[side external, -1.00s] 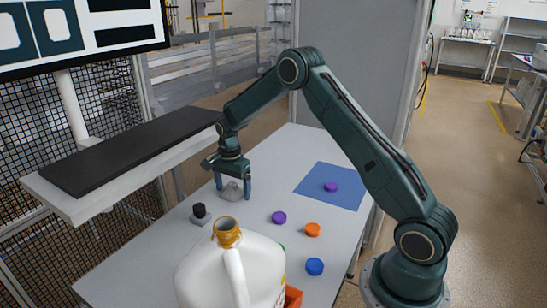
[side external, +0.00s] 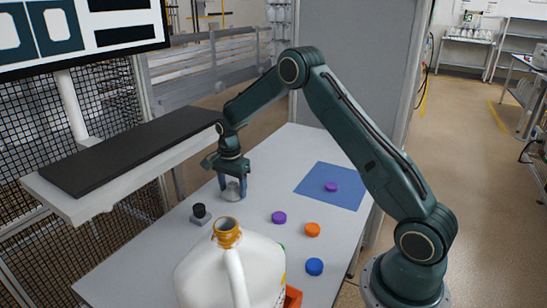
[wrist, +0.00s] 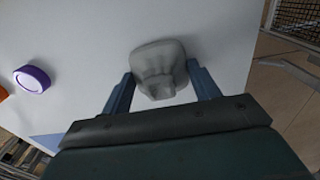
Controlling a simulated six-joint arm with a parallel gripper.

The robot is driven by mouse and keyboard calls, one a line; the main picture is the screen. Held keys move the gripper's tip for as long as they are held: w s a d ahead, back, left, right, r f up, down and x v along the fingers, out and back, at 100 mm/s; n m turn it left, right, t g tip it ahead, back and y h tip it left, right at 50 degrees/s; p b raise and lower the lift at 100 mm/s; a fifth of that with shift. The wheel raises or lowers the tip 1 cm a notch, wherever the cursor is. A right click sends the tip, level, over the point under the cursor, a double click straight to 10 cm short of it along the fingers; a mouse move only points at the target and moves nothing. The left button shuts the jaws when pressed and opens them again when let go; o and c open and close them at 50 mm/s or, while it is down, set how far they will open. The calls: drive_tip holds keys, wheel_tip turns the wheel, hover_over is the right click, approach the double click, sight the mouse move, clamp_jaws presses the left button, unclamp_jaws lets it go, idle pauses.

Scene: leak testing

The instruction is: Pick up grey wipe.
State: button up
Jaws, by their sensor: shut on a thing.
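The grey wipe (side external: 231,191) is a crumpled cloth lump on the white table, at the far left part of it in the side view. My gripper (side external: 232,188) points down over it, with the fingers closed in on both sides of it. In the wrist view the wipe (wrist: 159,68) sits bunched between the two dark blue fingers of my gripper (wrist: 160,88). The wipe appears to be still at table level. Part of it is hidden by the fingers in the side view.
A black knob on a grey block (side external: 200,214) stands left of the wipe. Purple (side external: 279,217), orange (side external: 312,229) and blue (side external: 314,266) caps lie to the right. A white jug (side external: 215,275) stands in front. A blue mat (side external: 340,195) holds another purple cap (side external: 331,187).

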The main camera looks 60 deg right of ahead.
sight(232, 183)
wheel_tip(232, 183, up, 20)
idle(0.6)
drive_tip(key=shift+o, duration=0.4)
drive_tip(key=c, duration=0.5)
drive_tip(key=s+a+r+n, duration=0.1)
drive_tip(key=s+a+r, duration=0.2)
drive_tip(key=a, duration=0.4)
drive_tip(key=s+a+r+n, duration=0.2)
drive_tip(key=a, duration=0.5)
drive_tip(key=s+a+r+n, duration=0.1)
drive_tip(key=s+a+r, duration=0.2)
drive_tip(key=a, duration=0.4)
drive_tip(key=s+a+r+n, duration=0.2)
drive_tip(key=s+a, duration=0.4)
drive_tip(key=s, duration=0.2)
drive_tip(key=s+a+r+n, duration=0.2)
drive_tip(key=s+a, duration=0.4)
drive_tip(key=s, duration=0.3)
drive_tip(key=shift+r+n, duration=0.25)
drive_tip(key=shift+n, duration=0.25)
